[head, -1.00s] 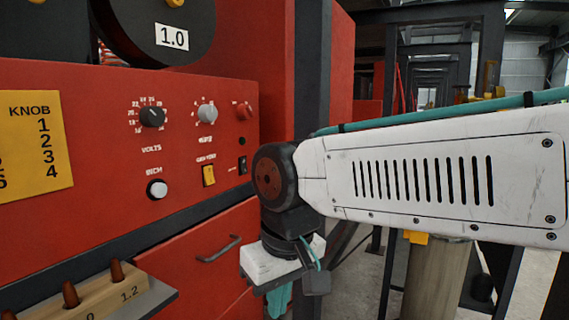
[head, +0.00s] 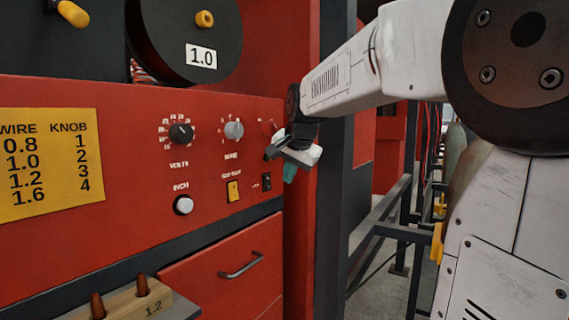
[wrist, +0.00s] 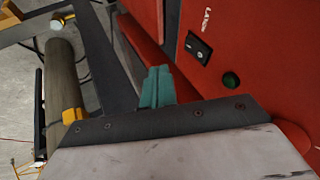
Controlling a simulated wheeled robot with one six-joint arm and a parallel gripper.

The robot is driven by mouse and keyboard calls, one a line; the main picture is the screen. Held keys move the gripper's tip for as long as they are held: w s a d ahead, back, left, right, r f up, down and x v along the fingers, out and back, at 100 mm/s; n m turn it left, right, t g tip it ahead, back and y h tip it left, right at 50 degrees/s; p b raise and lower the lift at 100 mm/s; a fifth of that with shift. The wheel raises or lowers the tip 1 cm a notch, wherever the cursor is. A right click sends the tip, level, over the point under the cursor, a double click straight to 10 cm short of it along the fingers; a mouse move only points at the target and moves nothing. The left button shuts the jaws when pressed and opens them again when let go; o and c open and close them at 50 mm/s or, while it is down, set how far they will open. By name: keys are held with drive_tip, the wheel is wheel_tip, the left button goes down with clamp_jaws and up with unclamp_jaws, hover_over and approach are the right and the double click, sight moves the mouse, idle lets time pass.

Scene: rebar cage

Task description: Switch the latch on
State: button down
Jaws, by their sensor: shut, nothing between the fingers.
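A small black rocker switch (head: 266,181) sits on the red machine panel (head: 130,130), at its lower right; it appears to be the latch. It also shows in the wrist view (wrist: 198,47), with a partly legible label beginning "LA" above it. I cannot tell which way it is set. My gripper (head: 289,174) has teal fingers, shut and empty. It hangs in front of the panel's right end, a little above and right of the switch in the head view. In the wrist view the fingertips (wrist: 157,72) point left of the switch, apart from it.
Knobs for volts (head: 181,134) and wire (head: 233,130), and a white button (head: 183,205), are nearby. A green round part (wrist: 231,80) is beside the switch. A dark post (head: 337,110) stands right of the panel.

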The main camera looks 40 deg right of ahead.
sight(270, 187)
drive_tip(key=shift+w+a+f, duration=0.15)
drive_tip(key=shift+w+f, duration=0.4)
drive_tip(key=shift+w, duration=0.4)
drive_tip(key=shift+w+a+f, duration=0.1)
drive_tip(key=shift+w+f, duration=0.45)
drive_tip(key=shift+w, duration=0.35)
drive_tip(key=shift+w+a+f, duration=0.15)
drive_tip(key=shift+w+f, duration=0.4)
drive_tip(key=shift+w, duration=0.4)
drive_tip(key=shift+w+a+f, duration=0.1)
drive_tip(key=shift+w+f, duration=0.2)
drive_tip(key=shift+f, duration=0.1)
drive_tip(key=shift+r, duration=0.15)
drive_tip(key=shift+r, duration=0.8)
drive_tip(key=s+r, duration=0.5)
drive_tip(key=s, duration=0.6)
drive_tip(key=shift+r, duration=0.35)
